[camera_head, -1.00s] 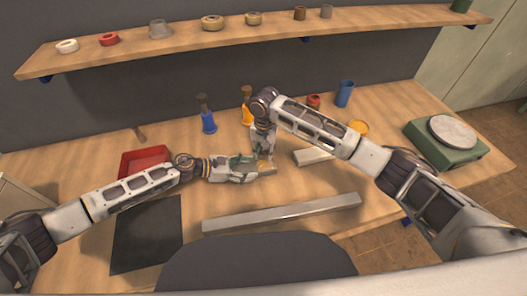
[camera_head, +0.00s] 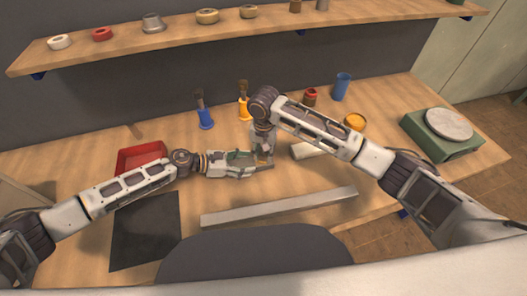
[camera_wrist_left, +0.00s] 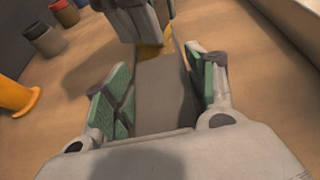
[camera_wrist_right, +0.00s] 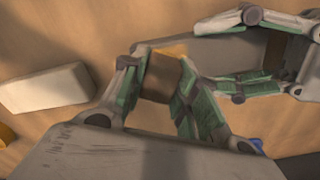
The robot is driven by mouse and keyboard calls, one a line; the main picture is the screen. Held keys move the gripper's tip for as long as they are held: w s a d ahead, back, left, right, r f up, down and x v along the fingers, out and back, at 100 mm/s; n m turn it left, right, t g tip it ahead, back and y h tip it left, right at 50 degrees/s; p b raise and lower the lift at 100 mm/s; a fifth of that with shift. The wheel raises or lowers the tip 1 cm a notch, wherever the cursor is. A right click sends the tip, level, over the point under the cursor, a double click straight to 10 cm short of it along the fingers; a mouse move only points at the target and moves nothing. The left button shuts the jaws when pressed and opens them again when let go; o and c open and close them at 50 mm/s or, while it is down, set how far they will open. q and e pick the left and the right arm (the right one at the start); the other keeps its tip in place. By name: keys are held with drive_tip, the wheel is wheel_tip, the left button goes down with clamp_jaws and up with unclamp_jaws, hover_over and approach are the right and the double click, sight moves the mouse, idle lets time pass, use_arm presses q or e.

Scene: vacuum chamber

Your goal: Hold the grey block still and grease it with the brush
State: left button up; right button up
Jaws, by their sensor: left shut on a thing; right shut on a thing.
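My left gripper (camera_head: 258,163) is shut on the grey block (camera_wrist_left: 165,95), which lies between its green-padded fingers in the left wrist view. The block also shows in the right wrist view (camera_wrist_right: 222,52), sticking out of the left gripper. My right gripper (camera_wrist_right: 160,85) points down over the block's far end and is shut on the brush (camera_wrist_right: 160,76), a brown piece with a yellow-orange end. In the left wrist view the brush's yellowish part (camera_wrist_left: 150,50) is at the block's far end. I cannot tell whether the bristles touch the block.
Brushes stand in a blue holder (camera_head: 205,118) and a yellow holder (camera_head: 243,110) behind the grippers. A red tray (camera_head: 140,158) is at left, a long grey bar (camera_head: 280,207) in front. A pale block (camera_head: 310,150), yellow tin (camera_head: 355,121) and green scale (camera_head: 440,140) are at right.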

drive_tip(key=shift+s, duration=0.1)
drive_tip(key=shift+s+d+f, duration=0.1)
drive_tip(key=shift+s+d, duration=0.05)
drive_tip(key=shift+s, duration=0.6)
drive_tip(key=shift+s+d, duration=0.15)
drive_tip(key=shift+s, duration=0.55)
drive_tip(key=shift+w, duration=0.1)
drive_tip(key=shift+w+a, duration=0.15)
drive_tip(key=shift+w, duration=0.6)
drive_tip(key=shift+w+a, duration=0.15)
drive_tip(key=shift+w, duration=0.55)
drive_tip(key=shift+w, duration=0.1)
drive_tip(key=shift+w+a, duration=0.15)
drive_tip(key=shift+w, duration=0.6)
drive_tip(key=shift+w+a, duration=0.15)
drive_tip(key=shift+w, duration=0.55)
drive_tip(key=shift+r, duration=0.25)
drive_tip(key=shift+r, duration=2.9)
